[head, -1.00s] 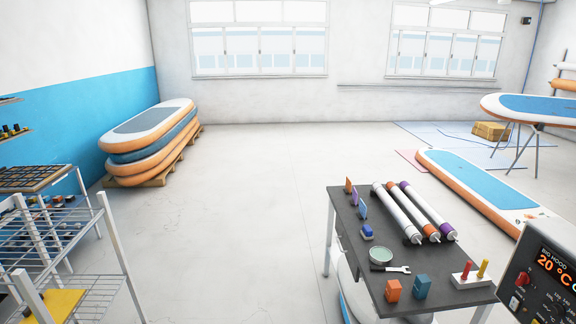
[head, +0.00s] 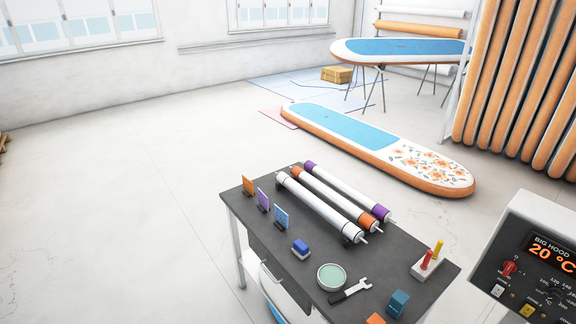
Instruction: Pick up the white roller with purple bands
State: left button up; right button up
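The white roller with purple bands (head: 345,189) lies on the dark table (head: 247,196). It is the farthest right of three parallel rollers, with a purple band at each end. A white roller with orange bands (head: 330,195) lies beside it in the middle. A plain white roller with dark end rings (head: 318,206) lies on the left. Neither of my grippers shows in the head view.
A control panel (head: 535,260) is at right. Floor left of the table is clear.

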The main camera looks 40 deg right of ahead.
aim_at(377, 210)
jog(key=z, duration=0.05)
jog(key=i, duration=1.2)
jog(key=z, duration=1.4)
